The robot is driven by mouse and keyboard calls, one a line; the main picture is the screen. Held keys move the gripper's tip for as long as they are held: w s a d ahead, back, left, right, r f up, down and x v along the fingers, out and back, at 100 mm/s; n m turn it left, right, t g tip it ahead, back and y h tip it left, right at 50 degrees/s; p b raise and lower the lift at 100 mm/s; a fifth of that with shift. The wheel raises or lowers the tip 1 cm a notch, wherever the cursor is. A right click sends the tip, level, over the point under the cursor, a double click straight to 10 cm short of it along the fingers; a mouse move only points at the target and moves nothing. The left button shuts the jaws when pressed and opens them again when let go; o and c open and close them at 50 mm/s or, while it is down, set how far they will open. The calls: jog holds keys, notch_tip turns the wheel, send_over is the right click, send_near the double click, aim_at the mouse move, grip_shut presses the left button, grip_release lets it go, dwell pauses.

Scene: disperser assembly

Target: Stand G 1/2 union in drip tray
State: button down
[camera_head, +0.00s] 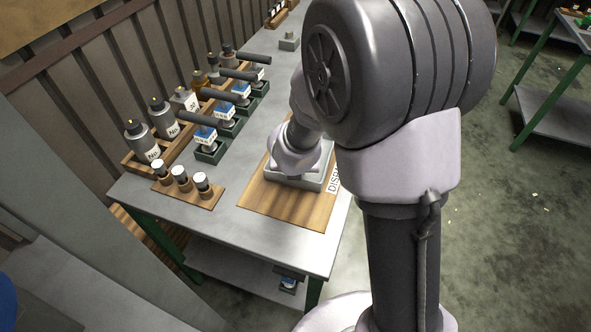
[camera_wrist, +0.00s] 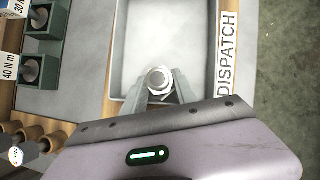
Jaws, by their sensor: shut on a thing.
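The G 1/2 union (camera_wrist: 159,80) shows in the wrist view as a small silvery hex fitting with a round bore. My gripper (camera_wrist: 159,88) is shut on it, with the two grey fingers on either side. The union is over the near part of the drip tray (camera_wrist: 119,55), a shallow light-grey tray beside a label reading DISPATCH. I cannot tell whether the union touches the tray floor. In the head view the drip tray (camera_head: 313,183) is partly hidden by my arm, and the union and fingertips are hidden.
The tray sits on a wooden board (camera_head: 290,208) on the grey bench. To its left are green holders with torque tools (camera_head: 212,152), a small rack of white-capped pieces (camera_head: 181,178), and bottles (camera_head: 137,135) along the wall. Bare bench lies between them and the board.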

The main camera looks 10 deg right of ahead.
jog(key=shift+f, duration=0.2)
jog(key=c, duration=1)
grip_release()
jog(key=shift+w+r, duration=0.1)
jog(key=shift+o, duration=0.2)
